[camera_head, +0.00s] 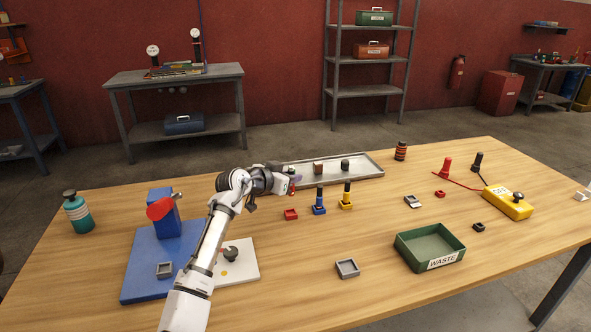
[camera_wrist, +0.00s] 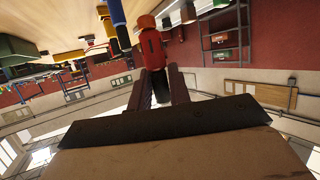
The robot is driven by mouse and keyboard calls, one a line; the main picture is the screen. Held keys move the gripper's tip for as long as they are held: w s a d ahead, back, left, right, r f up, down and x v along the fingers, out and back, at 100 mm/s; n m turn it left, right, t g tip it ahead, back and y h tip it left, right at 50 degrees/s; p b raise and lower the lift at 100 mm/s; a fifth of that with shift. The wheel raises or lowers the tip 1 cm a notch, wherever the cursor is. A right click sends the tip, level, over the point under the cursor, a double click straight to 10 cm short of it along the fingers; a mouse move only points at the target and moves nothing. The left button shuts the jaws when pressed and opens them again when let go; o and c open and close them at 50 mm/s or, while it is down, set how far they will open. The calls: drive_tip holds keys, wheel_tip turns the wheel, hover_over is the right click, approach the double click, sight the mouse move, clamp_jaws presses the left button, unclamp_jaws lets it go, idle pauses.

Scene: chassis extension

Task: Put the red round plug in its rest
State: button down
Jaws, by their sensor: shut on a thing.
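My gripper (camera_head: 289,182) is shut on the red round plug (camera_wrist: 153,48) in mid-air, left of the tray's centre. In the wrist view the gripper (camera_wrist: 157,80) has the red plug between its fingers; a dark part of it sits deeper between them. In the head view only a small bit of red shows at the jaws. A small red rest (camera_head: 291,214) stands empty on the table just below the gripper. The plug is apart from it.
Blue (camera_head: 319,205) and yellow (camera_head: 346,199) plugs stand upright in rests to the right. A grey tray (camera_head: 371,161) with two dark pieces lies behind. A green waste bin (camera_head: 411,241) is at front right. A blue fixture (camera_head: 137,252) and white board (camera_head: 247,268) are left.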

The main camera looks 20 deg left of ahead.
sight(291, 196)
drive_tip(key=shift+s+r, duration=0.1)
drive_tip(key=shift+r, duration=0.05)
drive_tip(key=shift+f+b, duration=1.35)
drive_tip(key=shift+f, duration=1.6)
drive_tip(key=shift+b, duration=0.55)
drive_tip(key=shift+s, duration=0.15)
